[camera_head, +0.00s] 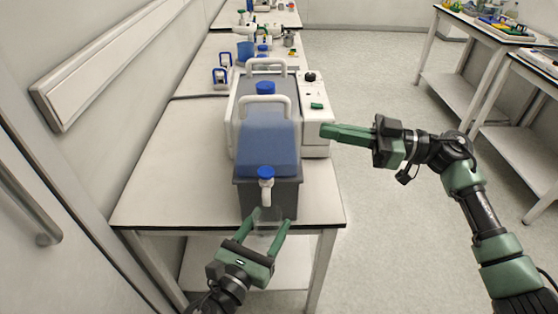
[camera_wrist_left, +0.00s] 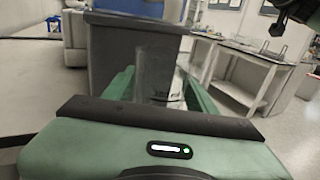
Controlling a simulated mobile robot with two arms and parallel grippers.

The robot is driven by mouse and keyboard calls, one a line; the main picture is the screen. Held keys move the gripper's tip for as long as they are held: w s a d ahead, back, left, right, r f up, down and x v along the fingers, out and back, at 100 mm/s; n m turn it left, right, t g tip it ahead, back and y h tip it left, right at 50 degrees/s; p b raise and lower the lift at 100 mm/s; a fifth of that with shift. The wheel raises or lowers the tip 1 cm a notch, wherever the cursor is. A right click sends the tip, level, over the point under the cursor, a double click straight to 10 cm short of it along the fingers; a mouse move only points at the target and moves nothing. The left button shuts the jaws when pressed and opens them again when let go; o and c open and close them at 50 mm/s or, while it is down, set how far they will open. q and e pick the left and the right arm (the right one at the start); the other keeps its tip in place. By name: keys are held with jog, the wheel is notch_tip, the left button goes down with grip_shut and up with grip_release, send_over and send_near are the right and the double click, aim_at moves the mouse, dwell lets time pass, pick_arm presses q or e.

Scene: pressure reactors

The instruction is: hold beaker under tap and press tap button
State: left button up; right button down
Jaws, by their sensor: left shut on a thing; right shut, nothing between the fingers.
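The clear beaker (camera_head: 265,222) is between the fingers of my left gripper (camera_head: 263,230), just below the white tap (camera_head: 266,190) at the front of the blue container. The left gripper is shut on the beaker. The beaker also shows in the left wrist view (camera_wrist_left: 155,75), upright, in front of a dark grey box. The tap has a blue button (camera_head: 266,173) on top. My right gripper (camera_head: 323,131) is shut and empty, to the right of the container and apart from the tap.
The blue container (camera_head: 268,140) with a white handle rests on a dark grey box (camera_head: 246,195) at the table's (camera_head: 160,190) front edge. A white machine (camera_head: 316,95) stands behind it. Blue-framed items (camera_head: 222,74) are farther back. The floor at right is free.

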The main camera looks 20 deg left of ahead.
jog(key=s+r+g+h, duration=0.1)
jog(key=s+r+n+h, duration=0.1)
jog(key=s+h, duration=0.1)
jog(key=s+r+g+h, duration=0.1)
jog(key=s, duration=0.1)
jog(key=shift+n+g, duration=0.3)
jog(key=shift+n, duration=0.1)
send_over(266, 173)
jog(key=w+d, duration=0.1)
jog(key=d, duration=0.1)
notch_tip(266, 173, down, 2)
jog(key=shift+w+d+f, duration=0.1)
jog(key=shift+w+f, duration=0.05)
notch_tip(266, 173, down, 3)
jog(key=shift+f, duration=0.6)
